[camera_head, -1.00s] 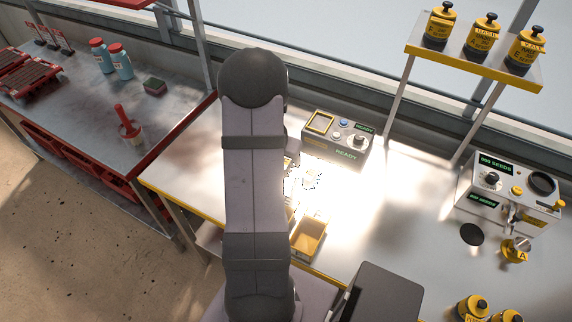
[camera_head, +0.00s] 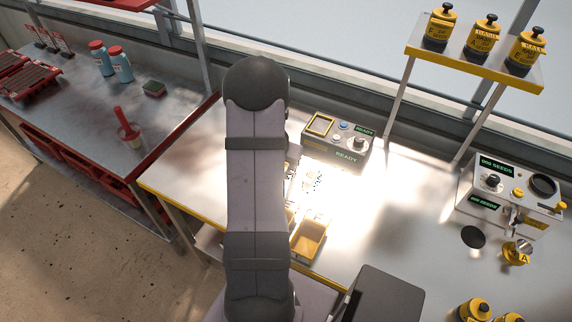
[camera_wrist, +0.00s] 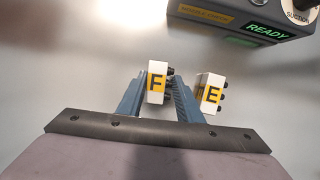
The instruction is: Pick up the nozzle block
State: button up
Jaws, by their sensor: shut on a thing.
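In the wrist view, a white nozzle block with a yellow label marked F (camera_wrist: 156,82) and dark nozzles on its right side sits between the fingers of my gripper (camera_wrist: 160,87). The blue-grey fingers are shut on this block. A second white block marked E (camera_wrist: 210,92) stands just right of the right finger, outside the grip. In the head view my arm hides the gripper and the held block. Small pale pieces (camera_head: 312,183) show in bright glare right of my arm, too washed out to read.
A grey box with a READY display (camera_head: 338,140) stands behind the work area; it also shows at the wrist view's top right (camera_wrist: 240,22). A yellow bin (camera_head: 308,240) sits near the front edge. A seed counter (camera_head: 510,195) stands right. The table between is mostly clear.

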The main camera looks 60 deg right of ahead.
notch_tip(320, 180, up, 10)
jog(key=p, duration=0.3)
jog(key=s+f+m+p, duration=0.1)
jog(key=s+f+p, duration=0.1)
jog(key=s+p, duration=0.3)
jog(key=d+p, duration=0.1)
jog(key=d, duration=0.3)
jog(key=s+d+r+m+p, duration=0.1)
jog(key=d+p, duration=0.1)
jog(key=d, duration=0.2)
jog(key=d+m+g+p, duration=0.1)
jog(key=d, duration=0.3)
jog(key=shift+s+d+r+p, duration=0.15)
jog(key=shift+s+r+p, duration=0.15)
jog(key=shift+p, duration=0.1)
jog(key=d, duration=0.1)
jog(key=d+r, duration=0.1)
jog(key=w+d, duration=0.1)
jog(key=shift+d+r, duration=0.1)
jog(key=shift+r, duration=0.15)
jog(key=d+r, duration=0.1)
jog(key=w+d+r+n, duration=0.1)
jog(key=r, duration=0.1)
jog(key=r+n, duration=0.1)
jog(key=r, duration=0.1)
jog(key=shift+w+d+t, duration=0.3)
jog(key=shift+d+t, duration=0.1)
